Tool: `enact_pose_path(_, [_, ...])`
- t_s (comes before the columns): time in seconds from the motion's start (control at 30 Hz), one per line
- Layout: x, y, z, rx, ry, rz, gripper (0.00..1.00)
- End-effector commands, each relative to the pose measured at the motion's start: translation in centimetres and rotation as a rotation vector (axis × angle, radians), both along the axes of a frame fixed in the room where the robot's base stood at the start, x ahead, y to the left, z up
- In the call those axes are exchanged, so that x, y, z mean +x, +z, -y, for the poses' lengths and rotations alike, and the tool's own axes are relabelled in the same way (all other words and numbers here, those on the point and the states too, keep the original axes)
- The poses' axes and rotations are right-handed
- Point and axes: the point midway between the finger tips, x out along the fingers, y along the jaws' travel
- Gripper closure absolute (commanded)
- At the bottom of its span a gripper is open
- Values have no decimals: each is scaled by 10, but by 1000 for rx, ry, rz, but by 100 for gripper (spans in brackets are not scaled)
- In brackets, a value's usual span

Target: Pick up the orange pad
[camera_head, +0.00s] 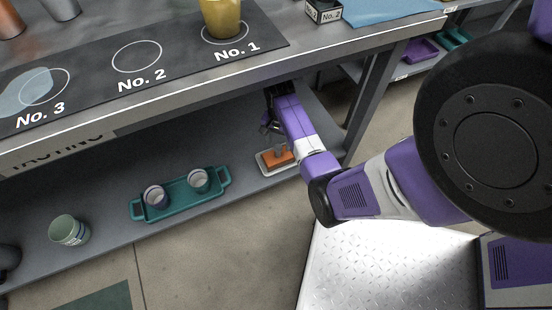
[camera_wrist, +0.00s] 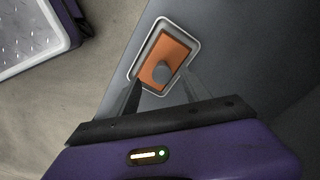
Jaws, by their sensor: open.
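The orange pad (camera_head: 279,156) lies on a small white tray (camera_head: 263,167) on the lower shelf, at the shelf's right part. In the wrist view the orange pad (camera_wrist: 158,55) is a rectangle with a round grey knob (camera_wrist: 161,73) on top, inside the pale rim of the tray (camera_wrist: 192,35). My gripper (camera_wrist: 161,88) is open, its two fingers on either side of the pad's near end with the knob between them. In the head view my gripper (camera_head: 270,129) is partly hidden under the tabletop, just above the pad. I cannot tell whether the fingers touch anything.
A teal tray (camera_head: 180,207) with two cups stands on the lower shelf, left of the pad. A pale green cup (camera_head: 69,230) stands further left. The tabletop edge (camera_head: 190,87) overhangs the shelf. A table leg (camera_head: 374,95) stands to the right of my arm.

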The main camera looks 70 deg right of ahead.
Motion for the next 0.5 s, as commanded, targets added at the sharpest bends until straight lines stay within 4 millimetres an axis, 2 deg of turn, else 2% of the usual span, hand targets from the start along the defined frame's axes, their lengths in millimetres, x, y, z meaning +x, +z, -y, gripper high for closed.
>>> enact_pose_path(0.17, [2, -16, 0, -1, 1, 1, 45])
enact_pose_path(0.4, [4, -49, 0, -2, 1, 1, 45])
enact_pose_path(0.5, [4, -53, 0, -2, 1, 2, 45])
